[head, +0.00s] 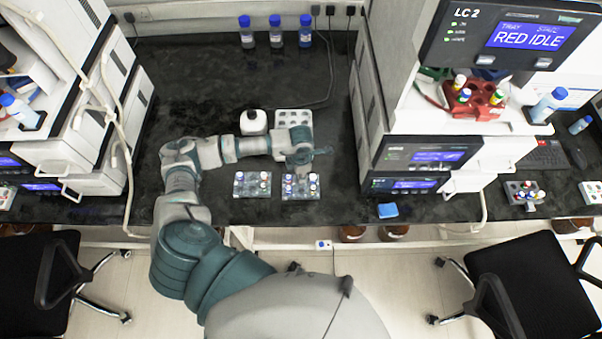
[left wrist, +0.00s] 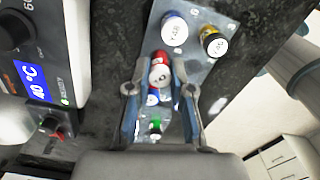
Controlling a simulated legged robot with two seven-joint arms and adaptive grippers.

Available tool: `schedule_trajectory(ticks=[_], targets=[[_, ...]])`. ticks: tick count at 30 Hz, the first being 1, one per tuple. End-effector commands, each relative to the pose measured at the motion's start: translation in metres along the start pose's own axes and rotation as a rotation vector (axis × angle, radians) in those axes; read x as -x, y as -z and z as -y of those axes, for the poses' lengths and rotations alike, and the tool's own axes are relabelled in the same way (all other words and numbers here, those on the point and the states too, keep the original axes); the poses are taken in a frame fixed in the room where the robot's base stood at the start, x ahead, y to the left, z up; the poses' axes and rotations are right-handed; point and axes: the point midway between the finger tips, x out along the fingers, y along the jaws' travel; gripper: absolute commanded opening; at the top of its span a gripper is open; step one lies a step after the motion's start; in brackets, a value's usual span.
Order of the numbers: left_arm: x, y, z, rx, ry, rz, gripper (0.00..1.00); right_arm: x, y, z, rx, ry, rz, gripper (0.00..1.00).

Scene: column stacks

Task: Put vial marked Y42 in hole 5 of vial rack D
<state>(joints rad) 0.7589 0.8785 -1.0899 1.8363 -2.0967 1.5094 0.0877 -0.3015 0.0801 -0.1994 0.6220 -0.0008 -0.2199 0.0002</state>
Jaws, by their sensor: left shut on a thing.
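My left gripper (head: 301,160) is low over the right one of two small vial racks (head: 301,196) near the front of the bench. In the left wrist view my left gripper (left wrist: 158,78) has its fingers closed on a red vial (left wrist: 160,68) with a white top. The mark on that top is not clear enough to read. A blue vial (left wrist: 174,28) and a yellow-and-black vial (left wrist: 214,42) stand in the rack just beyond, with small Y-type marks. A green vial (left wrist: 155,126) shows between the fingers. Rack letters and hole numbers are unreadable. My right gripper is not in view.
The second small rack (head: 252,194) with vials stands just left. Instrument stacks (head: 420,165) bound the right side.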

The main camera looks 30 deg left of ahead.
Motion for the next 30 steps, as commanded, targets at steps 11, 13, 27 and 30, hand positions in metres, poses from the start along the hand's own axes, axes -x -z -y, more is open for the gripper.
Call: schedule_trajectory(ticks=[11,13,27,30], targets=[[-0.0073,0.0005,-0.0006,0.0,0.0,0.0,0.03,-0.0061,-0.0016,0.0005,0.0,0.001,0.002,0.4],[-0.0071,0.0005,-0.0006,0.0,0.0,0.0,0.03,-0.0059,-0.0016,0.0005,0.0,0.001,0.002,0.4],[-0.0071,0.0004,-0.0005,0.0,0.0,0.0,0.67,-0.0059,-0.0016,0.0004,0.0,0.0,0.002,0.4],[-0.0071,0.0004,-0.0005,0.0,0.0,0.0,0.67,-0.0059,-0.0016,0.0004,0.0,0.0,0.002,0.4]])
